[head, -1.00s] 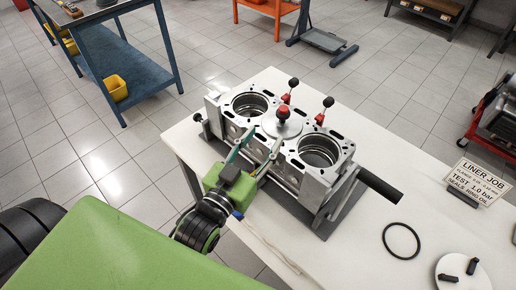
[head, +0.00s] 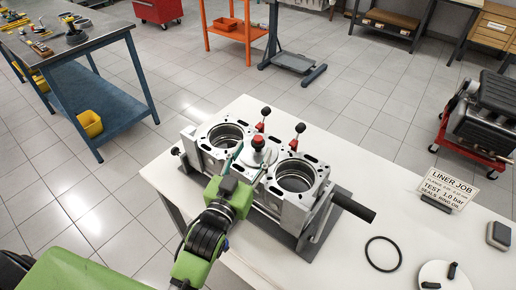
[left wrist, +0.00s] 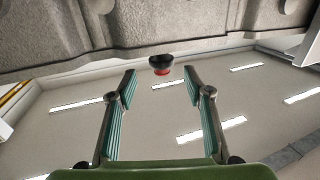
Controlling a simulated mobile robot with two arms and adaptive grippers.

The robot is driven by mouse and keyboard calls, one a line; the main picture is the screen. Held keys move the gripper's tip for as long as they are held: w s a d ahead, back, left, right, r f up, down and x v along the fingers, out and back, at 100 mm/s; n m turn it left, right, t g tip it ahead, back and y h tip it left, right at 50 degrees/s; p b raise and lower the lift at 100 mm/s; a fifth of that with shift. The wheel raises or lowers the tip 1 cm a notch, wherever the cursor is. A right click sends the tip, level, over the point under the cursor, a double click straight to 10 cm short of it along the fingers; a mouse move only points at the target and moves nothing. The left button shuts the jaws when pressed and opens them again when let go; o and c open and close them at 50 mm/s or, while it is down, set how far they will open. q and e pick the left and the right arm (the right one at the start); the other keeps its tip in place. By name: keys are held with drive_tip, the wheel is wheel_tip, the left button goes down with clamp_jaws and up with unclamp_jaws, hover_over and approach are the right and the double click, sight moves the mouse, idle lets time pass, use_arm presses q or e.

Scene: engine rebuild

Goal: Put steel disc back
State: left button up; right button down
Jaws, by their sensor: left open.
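The red and black knob (left wrist: 160,65) shows just beyond the fingertips, roughly centred, below the grey block surface (left wrist: 120,38). My right gripper is not in view.
The block stands on a white table (head: 343,240). Two red clamps with black knobs (head: 262,124) stand behind the disc. A black handle (head: 353,207) sticks out right.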

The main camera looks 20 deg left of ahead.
sight(256, 143)
use_arm(q)
drive_tip(key=shift+w+r, duration=0.15)
drive_tip(key=shift+w, duration=0.35)
drive_tip(key=w+p, duration=0.2)
drive_tip(key=w, duration=0.2)
drive_tip(key=shift+w, duration=0.3)
clamp_jaws()
